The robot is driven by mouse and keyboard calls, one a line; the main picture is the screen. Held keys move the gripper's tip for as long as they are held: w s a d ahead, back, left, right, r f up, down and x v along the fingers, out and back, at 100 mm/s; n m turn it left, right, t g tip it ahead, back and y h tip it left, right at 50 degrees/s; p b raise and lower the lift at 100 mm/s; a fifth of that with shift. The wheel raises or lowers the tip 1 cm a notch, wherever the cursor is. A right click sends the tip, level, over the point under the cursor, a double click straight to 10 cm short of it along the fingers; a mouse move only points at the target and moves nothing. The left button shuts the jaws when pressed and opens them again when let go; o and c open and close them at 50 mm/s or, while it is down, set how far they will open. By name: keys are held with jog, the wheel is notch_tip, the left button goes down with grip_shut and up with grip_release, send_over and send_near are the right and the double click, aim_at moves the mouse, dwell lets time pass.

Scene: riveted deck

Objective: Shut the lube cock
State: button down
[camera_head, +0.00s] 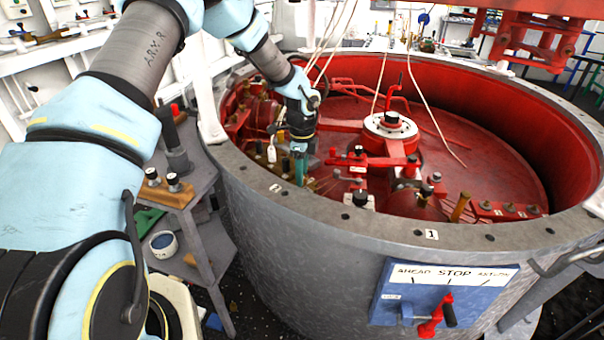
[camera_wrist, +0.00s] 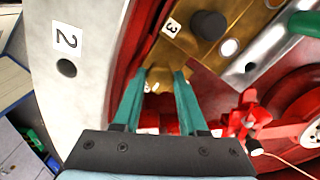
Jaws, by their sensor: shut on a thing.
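My gripper (camera_head: 300,180) reaches down inside the rim of the big round red tub, at its left side. In the wrist view, its two teal fingers (camera_wrist: 160,76) are shut on a small brass piece, which I take to be the lube cock (camera_wrist: 160,74). The piece sits low beside a brass plate marked 3 (camera_wrist: 186,38). Its lower part is hidden between the fingers, so I cannot tell which way the cock is turned. In the head view, the cock is too small and covered to make out.
The tub's grey rim (camera_head: 340,205) passes close to my gripper; a plate marked 2 (camera_wrist: 66,40) is on it. A red valve handle (camera_wrist: 247,115) is right of the fingers. A blue AHEAD/STOP panel (camera_head: 445,292) with a red lever is on the tub's outer wall.

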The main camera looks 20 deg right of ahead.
dwell(0.4)
jog(key=c, duration=0.7)
grip_release()
jog(key=shift+c, duration=0.2)
jog(key=shift+r, duration=0.1)
notch_tip(320, 180, up, 11)
jog(key=b, duration=0.2)
jog(key=shift+b, duration=0.4)
jog(key=shift+f, duration=0.2)
jog(key=s+a+r+n, duration=0.1)
jog(key=a+r+n, duration=0.1)
jog(key=a+n, duration=0.6)
jog(key=a+r+n, duration=0.2)
jog(key=a+n, duration=0.2)
jog(key=a, duration=0.8)
jog(key=s+a+n, duration=0.5)
jog(key=a+n, duration=0.1)
jog(key=a, duration=0.2)
jog(key=s+a+r+n+t, duration=0.1)
jog(key=s+a+n, duration=0.3)
jog(key=a+n, duration=0.3)
jog(key=shift+s+a+n+t, duration=0.3)
jog(key=shift+s+a, duration=0.1)
jog(key=shift+a, duration=0.4)
